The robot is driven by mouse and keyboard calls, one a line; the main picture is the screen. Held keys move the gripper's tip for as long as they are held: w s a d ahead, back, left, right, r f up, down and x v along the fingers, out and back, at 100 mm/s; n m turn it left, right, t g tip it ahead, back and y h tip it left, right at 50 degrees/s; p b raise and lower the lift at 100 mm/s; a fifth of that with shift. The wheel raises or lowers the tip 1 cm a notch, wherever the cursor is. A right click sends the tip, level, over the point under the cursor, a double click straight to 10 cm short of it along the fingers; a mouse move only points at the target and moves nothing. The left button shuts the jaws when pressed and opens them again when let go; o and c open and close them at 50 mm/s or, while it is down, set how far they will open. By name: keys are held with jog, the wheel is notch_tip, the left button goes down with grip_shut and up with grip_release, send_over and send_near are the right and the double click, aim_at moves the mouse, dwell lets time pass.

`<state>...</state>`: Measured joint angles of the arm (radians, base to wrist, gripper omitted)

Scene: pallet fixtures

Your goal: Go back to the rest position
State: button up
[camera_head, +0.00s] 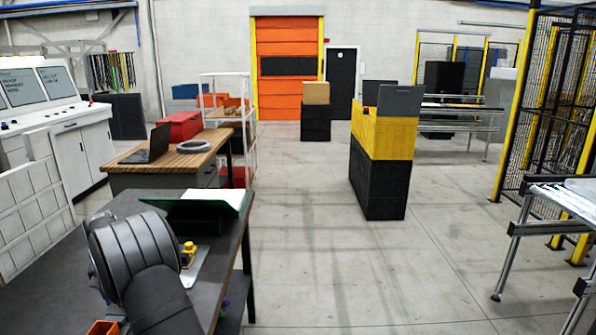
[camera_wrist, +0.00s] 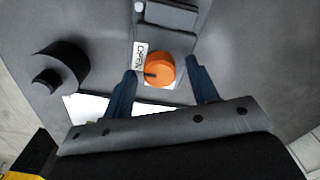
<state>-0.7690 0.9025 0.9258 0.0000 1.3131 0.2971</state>
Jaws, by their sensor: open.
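My gripper (camera_wrist: 160,66) shows in the wrist view with two dark blue fingers spread apart. It is open, with nothing visibly clamped. A round orange knob (camera_wrist: 160,70) with a dark mark appears between the fingertips, beside a white label (camera_wrist: 140,56) reading "OPEN". I cannot tell how far the fingers are from the knob or whether they touch it. In the head view my arm's grey and black links fill the lower left above the dark table (camera_head: 62,290), and my fingers cannot be made out there.
In the wrist view a black stepped cylinder (camera_wrist: 62,66) stands left of the fingers. In the head view, a yellow part (camera_head: 188,250) on a metal plate sits right beside my arm. An orange bin (camera_head: 103,328) is at the front. Open floor lies right.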

jog(key=n, duration=0.3)
jog(key=shift+n, duration=0.4)
jog(key=n, duration=1.1)
dwell(0.5)
jog(key=m, duration=0.4)
jog(key=shift+m, duration=2.7)
jog(key=shift+n, duration=0.3)
